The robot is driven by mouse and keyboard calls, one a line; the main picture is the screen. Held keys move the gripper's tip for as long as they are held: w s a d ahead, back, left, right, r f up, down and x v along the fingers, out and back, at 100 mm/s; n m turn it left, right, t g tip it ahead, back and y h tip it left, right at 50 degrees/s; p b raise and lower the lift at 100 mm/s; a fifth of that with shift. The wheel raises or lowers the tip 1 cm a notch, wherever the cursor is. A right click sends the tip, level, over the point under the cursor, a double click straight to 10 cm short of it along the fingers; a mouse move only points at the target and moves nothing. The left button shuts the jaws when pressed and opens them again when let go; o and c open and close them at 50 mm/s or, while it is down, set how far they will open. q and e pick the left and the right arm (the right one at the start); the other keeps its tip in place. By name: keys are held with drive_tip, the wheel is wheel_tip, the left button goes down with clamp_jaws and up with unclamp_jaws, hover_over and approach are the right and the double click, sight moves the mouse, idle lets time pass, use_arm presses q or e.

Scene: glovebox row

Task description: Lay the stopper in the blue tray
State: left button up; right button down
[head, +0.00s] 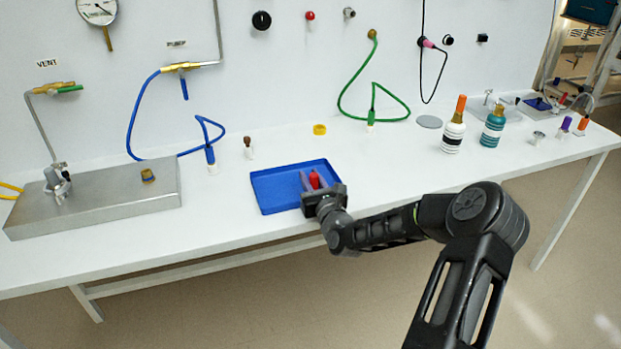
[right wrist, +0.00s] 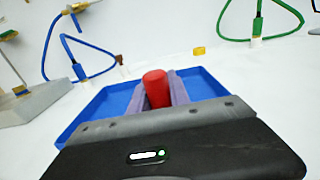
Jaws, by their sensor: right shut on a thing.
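The blue tray (head: 275,190) lies on the white bench in the middle of the head view. My right gripper (head: 313,182) is over the right part of the tray, its fingers pointing away toward the wall. It is shut on a red stopper (head: 315,179). In the right wrist view the red stopper (right wrist: 157,88) sits between the two purple-grey fingers, with the blue tray (right wrist: 95,112) behind and below. The gripper body hides the stopper's lower part, so I cannot tell whether it touches the tray floor. My left gripper is not in view.
A metal block (head: 100,205) stands at the left. A small brown-topped vial (head: 248,148) and a yellow ring (head: 319,129) are behind the tray. Blue (head: 132,120) and green (head: 350,85) hoses hang at the wall. Bottles (head: 453,135) stand to the right. Bench around the tray is clear.

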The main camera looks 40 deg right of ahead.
drive_tip(key=c, duration=1.2)
unclamp_jaws()
drive_tip(key=shift+c, duration=0.2)
drive_tip(key=shift+r+p, duration=0.15)
drive_tip(key=shift+p, duration=0.15)
drive_tip(key=shift+s+a, duration=0.1)
drive_tip(key=shift+s, duration=0.25)
drive_tip(key=v, duration=1.1)
drive_tip(key=shift+b, duration=0.3)
drive_tip(key=shift+s, duration=0.15)
